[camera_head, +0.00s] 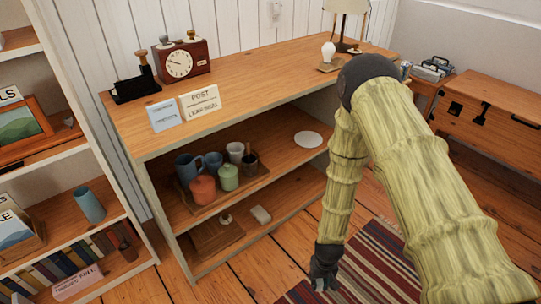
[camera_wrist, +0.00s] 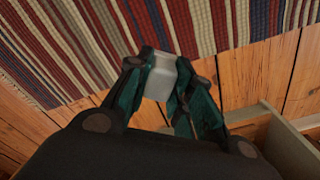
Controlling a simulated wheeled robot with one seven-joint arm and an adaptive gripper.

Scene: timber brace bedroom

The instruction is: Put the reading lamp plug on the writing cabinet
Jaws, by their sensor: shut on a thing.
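My gripper (camera_head: 323,284) hangs low over the floor, in front of the open wooden shelf unit and beside the striped rug. In the wrist view my gripper (camera_wrist: 163,85) is shut on a small pale grey-white block, which I take as the reading lamp plug (camera_wrist: 160,76). Its prongs and any cord are not visible, and the head view does not show it clearly. A lamp (camera_head: 347,8) stands at the far end of the shelf unit's top (camera_head: 245,82). No label marks the writing cabinet; I cannot tell whether it is this unit or the wooden chest (camera_head: 490,115) at right.
The unit's top holds a clock (camera_head: 184,60), a black object (camera_head: 135,85), two cards (camera_head: 200,102) and a bulb on a base (camera_head: 328,55). Its middle front is clear. Mugs and jars (camera_head: 228,177) fill a tray below. A bookcase (camera_head: 105,215) stands at left.

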